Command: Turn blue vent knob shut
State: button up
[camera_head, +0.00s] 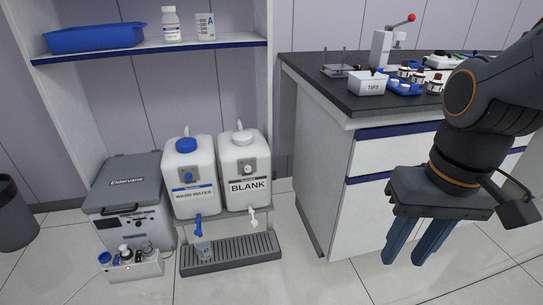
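A white jug labelled WASH WATER (193,203) stands upright on a rack on the left. It has a blue cap (187,145) on top and a small blue-grey knob (187,176) on its front. A blue tap (198,225) sits below it. I cannot tell from this view which blue part is the vent knob, or how far it is turned. My gripper (403,260) hangs at the right, pointing down, well away from the jug. Its two blue fingers are apart with nothing visible between them.
A white BLANK jug (247,198) with a white tap (253,217) stands beside it, above a grey drip tray (231,254). A grey box (124,188) and a small bottle holder (136,268) stand left. The lab bench (331,92) stands right. Floor (325,284) in front is clear.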

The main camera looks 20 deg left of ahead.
aim_at(188, 176)
jog(key=z, duration=1.25)
jog(key=k, duration=1.15)
jog(key=u, duration=1.9)
jog(key=i, duration=0.5)
jog(key=z, duration=0.1)
